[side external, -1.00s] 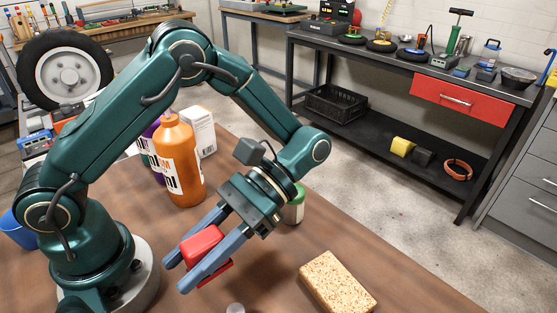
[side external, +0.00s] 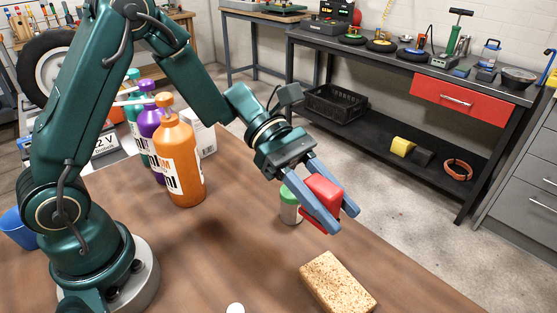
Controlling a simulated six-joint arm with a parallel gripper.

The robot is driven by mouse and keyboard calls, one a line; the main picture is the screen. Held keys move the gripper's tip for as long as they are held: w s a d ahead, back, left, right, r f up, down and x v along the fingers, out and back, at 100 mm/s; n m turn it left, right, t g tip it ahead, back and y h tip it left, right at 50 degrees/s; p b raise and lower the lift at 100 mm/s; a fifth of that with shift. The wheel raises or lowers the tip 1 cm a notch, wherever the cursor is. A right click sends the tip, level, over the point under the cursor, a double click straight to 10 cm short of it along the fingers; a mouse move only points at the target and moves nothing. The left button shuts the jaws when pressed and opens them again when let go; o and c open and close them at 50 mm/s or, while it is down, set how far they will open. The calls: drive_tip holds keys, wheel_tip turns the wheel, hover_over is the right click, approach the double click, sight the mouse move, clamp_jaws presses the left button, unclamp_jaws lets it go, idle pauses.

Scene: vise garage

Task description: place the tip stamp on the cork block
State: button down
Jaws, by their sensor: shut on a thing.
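My gripper (side external: 335,218) is shut on the red stamp (side external: 322,189) and holds it in the air, tilted, between its two blue-grey fingers. The cork block (side external: 337,282) lies on the brown table near the front edge of the view, with a bare speckled top. My gripper is above and behind the block in the picture, apart from it. The fingers hide part of the stamp.
A small jar with a green lid (side external: 290,205) stands just left of my gripper. An orange bottle (side external: 180,160), a purple bottle (side external: 149,122) and a white box (side external: 203,138) stand farther left. A small white round thing (side external: 235,308) is at the bottom edge.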

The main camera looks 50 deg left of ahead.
drive_tip(key=d+f, duration=0.1)
drive_tip(key=d, duration=0.1)
drive_tip(key=s+d+f, duration=0.1)
drive_tip(key=d, duration=0.1)
drive_tip(key=d+f, duration=0.2)
drive_tip(key=shift+s+d+f, duration=0.1)
drive_tip(key=shift+s+d, duration=0.2)
drive_tip(key=shift+s, duration=0.05)
drive_tip(key=shift+f, duration=1.9)
drive_tip(key=shift+f, duration=0.15)
drive_tip(key=c, duration=0.5)
unclamp_jaws()
